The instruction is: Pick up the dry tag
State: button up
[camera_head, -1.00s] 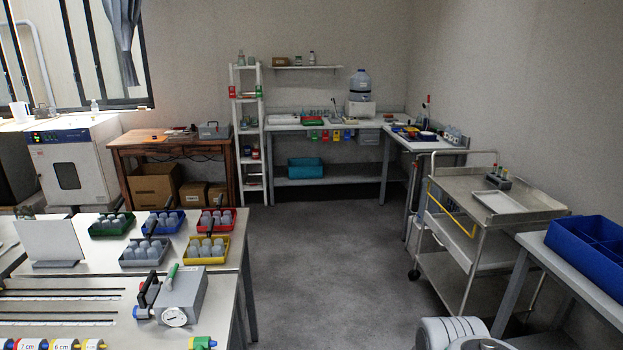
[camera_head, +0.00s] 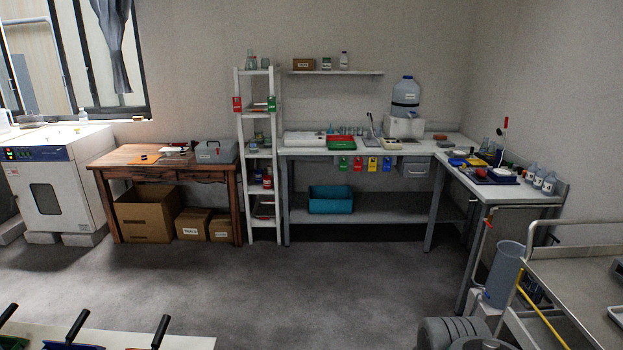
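Several coloured tags hang along the front edge of the back bench: a green tag (camera_head: 343,163), a red tag (camera_head: 358,164), a yellow tag (camera_head: 373,165) and a blue tag (camera_head: 387,165). On the white ladder shelf hang another red tag (camera_head: 238,104) at the left post and another green tag (camera_head: 271,104) at the right post. Their writing is too small to read, so I cannot tell which is the dry tag. Part of my arm shows at the bottom right of centre; my gripper is not in view.
The drying oven (camera_head: 58,181) stands at the left beside a wooden table (camera_head: 125,157) with boxes underneath. Grey floor (camera_head: 330,285) lies clear before the back bench (camera_head: 310,151). A metal trolley (camera_head: 575,275) is at the right. A white tabletop (camera_head: 190,342) edges the lower left.

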aim_at(271, 106)
jog(key=u, duration=0.3)
jog(key=i, duration=3)
jog(key=z, duration=0.3)
jog(key=k, duration=0.65)
jog(key=z, duration=0.35)
jog(key=i, duration=1.6)
jog(key=u, duration=0.95)
jog(key=i, duration=1.1)
jog(key=u, duration=0.9)
